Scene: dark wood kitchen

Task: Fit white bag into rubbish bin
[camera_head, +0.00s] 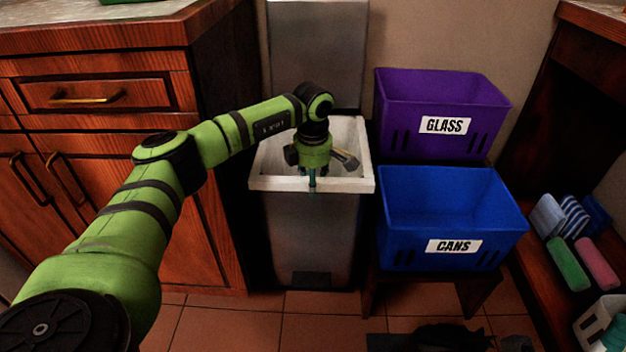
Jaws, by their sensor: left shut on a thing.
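The rubbish bin (312,235) is a tall grey bin standing on the floor between the wood cabinet and the crates, with its lid (318,50) raised against the wall. The white bag (350,135) shows as a pale lining inside the bin's mouth, with a white band along the rim. My left gripper (312,182) points down over the bin's mouth near the front rim. It is shut on the white bag; the exact grip is hard to make out. The arm and gripper hide part of the bin's inside. My right gripper is not in view.
A purple crate labelled GLASS (445,98) and a blue crate labelled CANS (450,220) stand close to the bin's right. A wood cabinet (110,130) is on the left. Sponges and cloths (568,262) lie on a shelf at right. Tiled floor shows in front.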

